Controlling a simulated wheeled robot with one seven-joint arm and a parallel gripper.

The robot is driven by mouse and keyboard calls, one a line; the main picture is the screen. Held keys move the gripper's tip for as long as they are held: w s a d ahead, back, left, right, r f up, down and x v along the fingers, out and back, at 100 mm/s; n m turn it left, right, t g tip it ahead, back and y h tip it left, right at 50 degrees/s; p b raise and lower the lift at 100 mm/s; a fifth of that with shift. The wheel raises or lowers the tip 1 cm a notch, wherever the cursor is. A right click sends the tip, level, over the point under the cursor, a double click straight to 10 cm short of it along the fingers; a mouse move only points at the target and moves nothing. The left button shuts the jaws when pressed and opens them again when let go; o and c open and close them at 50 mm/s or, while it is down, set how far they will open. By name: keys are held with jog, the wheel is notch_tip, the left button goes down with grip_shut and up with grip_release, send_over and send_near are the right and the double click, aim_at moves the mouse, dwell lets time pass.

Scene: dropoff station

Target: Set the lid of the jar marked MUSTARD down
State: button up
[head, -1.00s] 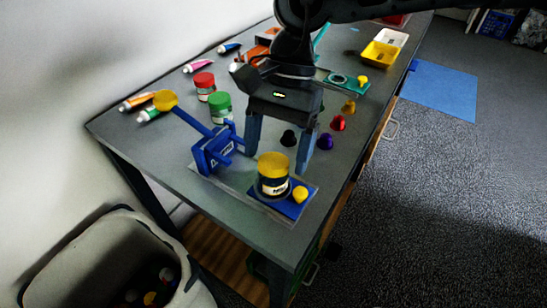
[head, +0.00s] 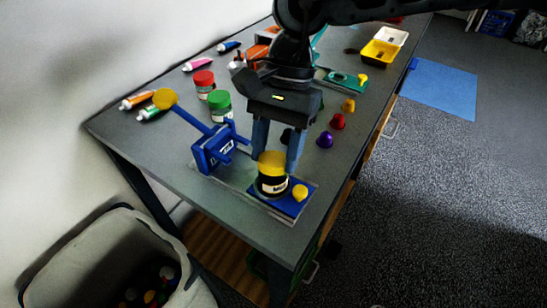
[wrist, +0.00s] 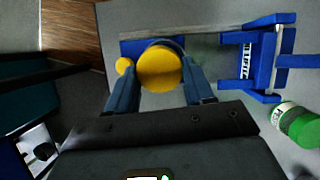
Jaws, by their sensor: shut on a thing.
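A dark jar (head: 273,185) with a yellow lid (head: 271,158) stands upright on the blue plate of a fixture near the table's front corner. Its label is too small to read surely. The lid sits on top of the jar. My gripper (head: 276,165) points down with one finger on each side of the lid, shut on it. In the wrist view, the lid (wrist: 159,68) lies between my two fingertips and hides the jar below it.
A blue fixture with a lever (head: 213,148) stands just left of the jar, and a yellow knob (head: 300,192) is close on its right. Red-lidded (head: 204,85) and green-lidded (head: 219,105) jars stand behind. Several coloured pieces lie right of my gripper.

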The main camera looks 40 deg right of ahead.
aim_at(277, 164)
jog(key=shift+r, duration=0.5)
jog(key=r, duration=0.3)
jog(key=shift+s+d+r+b, duration=0.25)
jog(key=shift+s+d+b, duration=0.1)
jog(key=shift+d+b, duration=0.05)
jog(key=s+d+r, duration=0.6)
jog(key=s+r, duration=0.2)
jog(key=shift+s+d, duration=0.15)
jog(key=shift+d, duration=0.25)
jog(key=shift+d, duration=0.1)
